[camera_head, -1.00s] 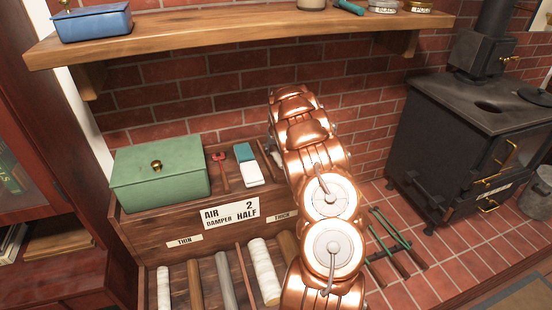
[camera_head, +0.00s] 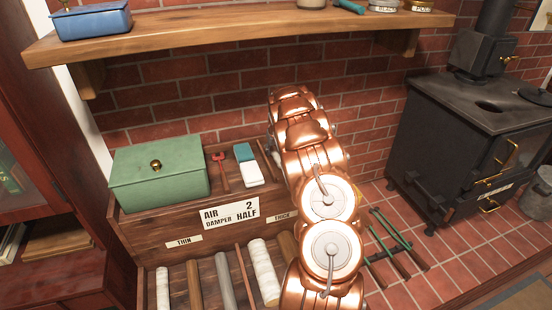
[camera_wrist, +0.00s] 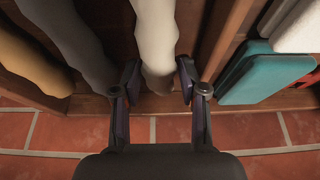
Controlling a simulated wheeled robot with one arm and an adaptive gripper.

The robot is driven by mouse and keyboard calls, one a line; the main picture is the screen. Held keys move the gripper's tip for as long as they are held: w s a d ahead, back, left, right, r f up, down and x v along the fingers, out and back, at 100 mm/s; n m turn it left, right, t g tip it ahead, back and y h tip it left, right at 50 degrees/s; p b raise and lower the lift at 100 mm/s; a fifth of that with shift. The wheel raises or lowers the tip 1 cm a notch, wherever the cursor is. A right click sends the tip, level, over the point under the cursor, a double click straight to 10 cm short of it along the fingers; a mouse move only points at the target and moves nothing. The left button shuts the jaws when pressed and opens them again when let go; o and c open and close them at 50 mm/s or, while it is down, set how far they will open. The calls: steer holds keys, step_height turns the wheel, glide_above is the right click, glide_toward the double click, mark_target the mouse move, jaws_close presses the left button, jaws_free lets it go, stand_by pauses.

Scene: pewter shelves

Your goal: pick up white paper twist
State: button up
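The white paper twist (camera_wrist: 157,40) is the pale, long piece in the middle of the wrist view, its near end between my fingers. My gripper (camera_wrist: 158,82) is open, with one dark finger on each side of that end. Narrow gaps show between the fingers and the twist; contact is not clear. In the head view, my copper arm hides the gripper and most of this spot.
In the wrist view, a grey piece (camera_wrist: 72,40) lies left of the twist and a thin brown stick (camera_wrist: 221,35) right. In the head view, a green box (camera_head: 160,180) stands left, under a wooden shelf (camera_head: 230,32).

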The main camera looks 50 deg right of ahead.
steer(key=c, duration=0.4)
steer(key=shift+r, duration=0.1)
